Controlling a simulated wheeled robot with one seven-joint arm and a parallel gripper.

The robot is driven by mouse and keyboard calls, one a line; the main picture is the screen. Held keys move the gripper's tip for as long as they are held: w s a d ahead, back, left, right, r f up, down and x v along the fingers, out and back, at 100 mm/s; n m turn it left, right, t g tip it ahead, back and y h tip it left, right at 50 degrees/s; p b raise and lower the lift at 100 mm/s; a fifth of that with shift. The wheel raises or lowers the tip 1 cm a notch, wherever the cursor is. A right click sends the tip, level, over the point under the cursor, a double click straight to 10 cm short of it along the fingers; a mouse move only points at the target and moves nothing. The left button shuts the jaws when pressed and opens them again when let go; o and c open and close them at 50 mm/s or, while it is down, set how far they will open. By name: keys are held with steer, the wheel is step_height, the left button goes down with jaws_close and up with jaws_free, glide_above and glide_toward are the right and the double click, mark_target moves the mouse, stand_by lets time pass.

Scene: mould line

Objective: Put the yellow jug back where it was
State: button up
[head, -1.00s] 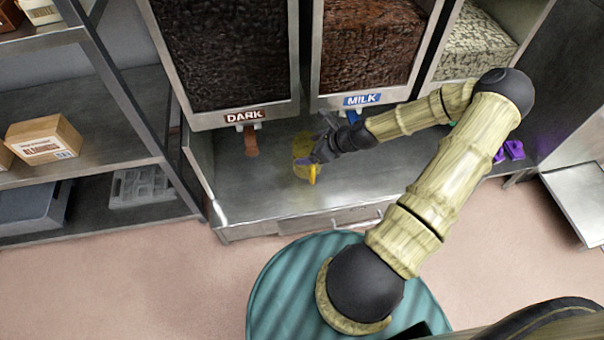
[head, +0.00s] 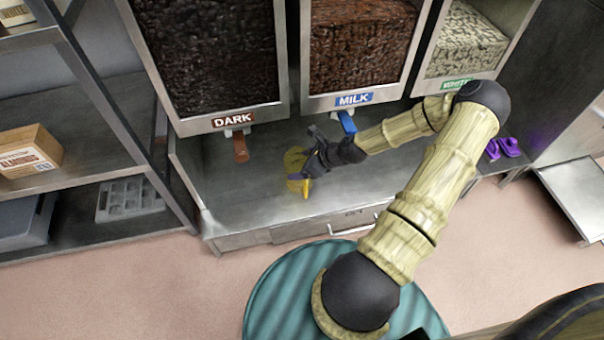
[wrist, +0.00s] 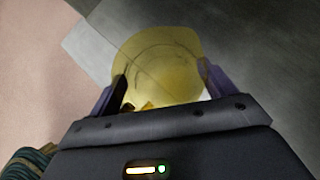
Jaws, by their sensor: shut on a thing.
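The yellow jug (head: 295,160) is see-through and stands out over the steel counter (head: 240,205), between the dark and milk dispensers and a little in front of them. My gripper (head: 304,176) is shut on the jug, coming from its right side. In the wrist view the jug (wrist: 165,65) sits between the two purple fingers (wrist: 160,90), and I look into its round, seemingly empty inside. I cannot tell whether its base touches the counter. Part of the jug is hidden behind my gripper in the head view.
The dark dispenser (head: 205,60) has a brown lever (head: 240,148). The milk dispenser (head: 362,50) has a blue lever (head: 347,122). A white chocolate dispenser (head: 468,45) is to the right. Purple items (head: 502,148) lie farther right. A shelf with a cardboard box (head: 28,150) stands left. The counter's front left is bare.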

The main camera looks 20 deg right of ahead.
steer(key=shift+f+b, duration=1.15)
steer(key=shift+f, duration=0.65)
steer(key=shift+f, duration=0.15)
steer(key=o, duration=1.6)
steer(key=p+v, duration=0.7)
steer(key=v, duration=0.5)
